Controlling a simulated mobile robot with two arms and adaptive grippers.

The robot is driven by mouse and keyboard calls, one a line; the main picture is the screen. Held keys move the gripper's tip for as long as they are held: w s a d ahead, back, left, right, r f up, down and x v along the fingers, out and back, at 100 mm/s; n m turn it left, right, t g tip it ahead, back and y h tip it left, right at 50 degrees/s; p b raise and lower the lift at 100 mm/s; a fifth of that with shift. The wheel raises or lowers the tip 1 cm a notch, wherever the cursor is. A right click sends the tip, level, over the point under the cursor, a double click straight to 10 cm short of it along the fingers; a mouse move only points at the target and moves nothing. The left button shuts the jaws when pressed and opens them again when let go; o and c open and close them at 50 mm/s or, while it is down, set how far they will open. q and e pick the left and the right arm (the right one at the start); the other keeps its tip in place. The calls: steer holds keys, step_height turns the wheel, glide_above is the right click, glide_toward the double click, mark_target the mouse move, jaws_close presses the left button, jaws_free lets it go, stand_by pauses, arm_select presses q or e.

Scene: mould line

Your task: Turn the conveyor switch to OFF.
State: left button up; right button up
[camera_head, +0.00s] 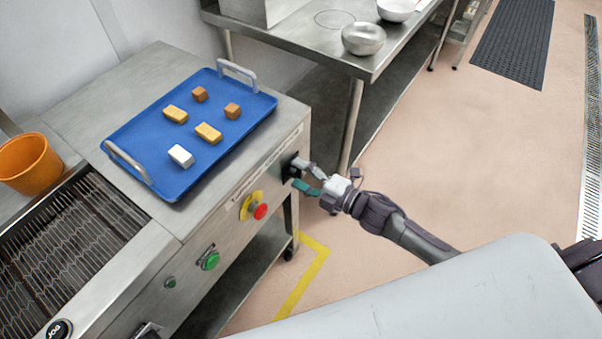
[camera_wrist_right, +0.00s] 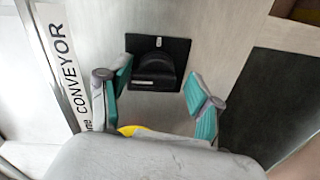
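The conveyor switch (camera_wrist_right: 153,72) is a black rotary knob on a square black plate, beside a label strip reading CONVEYOR (camera_wrist_right: 66,75) in the right wrist view. In the head view the switch plate (camera_head: 290,167) is on the machine's front panel, partly covered by my right gripper (camera_head: 303,176). In the wrist view my right gripper (camera_wrist_right: 158,97) is open, its two teal-padded fingers spread to either side of the knob, with no clear contact. The knob's set position cannot be read. My left gripper is not in view.
A red emergency button (camera_head: 260,211) on yellow, and a green button (camera_head: 210,261), sit on the same panel. A blue tray (camera_head: 142,133) with several small blocks lies on top. An orange bucket (camera_head: 30,164) stands left. A steel table (camera_head: 300,38) stands behind.

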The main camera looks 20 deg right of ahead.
steer(key=v, duration=1.2)
steer(key=shift+f, duration=0.1)
steer(key=s+d+f+m+g+h, duration=0.1)
steer(key=s+d+f+m+h, duration=0.2)
steer(key=f, duration=0.6)
steer(key=s+d+f+m+g+h+p, duration=0.1)
steer(key=s+d+f+m+h, duration=0.15)
steer(key=f+m, duration=0.45)
steer(key=s+d+f+m+g+h, duration=0.1)
steer(key=s+d+f+m+h, duration=0.2)
steer(key=f, duration=0.7)
steer(key=s+a+f+m+g, duration=0.2)
steer(key=s+f, duration=0.3)
steer(key=s, duration=0.3)
steer(key=s+a+f+m+g+h+p, duration=0.1)
steer(key=s+a+f+m+g, duration=0.2)
steer(key=s, duration=0.5)
steer(key=s+a+f+m+g+h, duration=0.1)
steer(key=s+a+f+m+g, duration=0.1)
steer(key=s+f, duration=0.5)
steer(key=s+m+g, duration=0.1)
steer(key=s+g, duration=0.1)
steer(key=shift+a+f+g, duration=0.2)
steer(key=shift+f+g, duration=0.1)
